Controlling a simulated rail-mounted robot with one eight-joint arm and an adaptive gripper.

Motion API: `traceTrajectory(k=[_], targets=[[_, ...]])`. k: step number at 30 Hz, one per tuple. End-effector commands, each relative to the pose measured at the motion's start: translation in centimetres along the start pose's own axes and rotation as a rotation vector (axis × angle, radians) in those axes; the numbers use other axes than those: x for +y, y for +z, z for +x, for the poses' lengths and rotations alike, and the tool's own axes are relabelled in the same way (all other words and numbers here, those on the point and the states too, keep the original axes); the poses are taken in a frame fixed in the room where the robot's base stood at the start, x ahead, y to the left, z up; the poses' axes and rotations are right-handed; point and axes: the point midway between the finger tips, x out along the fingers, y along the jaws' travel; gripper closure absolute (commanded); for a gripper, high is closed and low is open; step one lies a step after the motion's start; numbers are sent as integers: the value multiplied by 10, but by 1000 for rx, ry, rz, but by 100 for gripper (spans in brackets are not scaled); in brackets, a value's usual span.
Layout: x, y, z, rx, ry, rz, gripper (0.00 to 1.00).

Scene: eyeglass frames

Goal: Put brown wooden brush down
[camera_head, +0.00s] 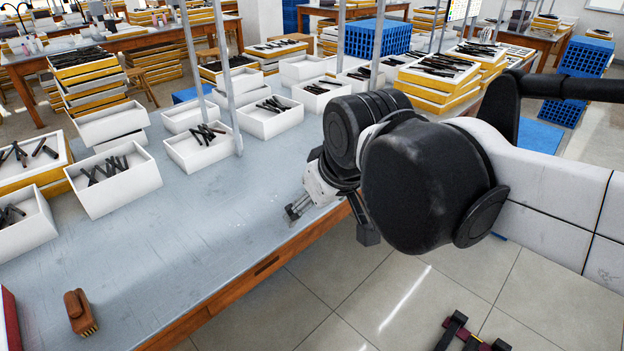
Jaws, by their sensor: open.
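The brown wooden brush (80,312) lies on the grey table (215,245) at its front left, with its bristles toward the lower right. My gripper (298,210) is over the table's front edge, far to the right of the brush and apart from it. It is open, and nothing shows between its fingers. My arm hides part of the gripper and the table's right end.
White boxes (115,180) with black eyeglass parts stand along the back of the table, among upright metal posts (222,70). A red object (10,318) is at the left edge. The table's middle is clear. Dark parts (460,332) lie on the floor.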

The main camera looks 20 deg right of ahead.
Motion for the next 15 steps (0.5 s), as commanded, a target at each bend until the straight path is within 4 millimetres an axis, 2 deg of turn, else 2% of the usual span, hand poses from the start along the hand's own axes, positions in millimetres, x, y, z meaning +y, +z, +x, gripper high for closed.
traceTrajectory(k=[1,6,10,15], targets=[[8,18,-1,14,17,53,26],[24,58,-1,58,58,202,26],[29,75,0,80,75,268,26],[32,81,1,89,82,295,26]])
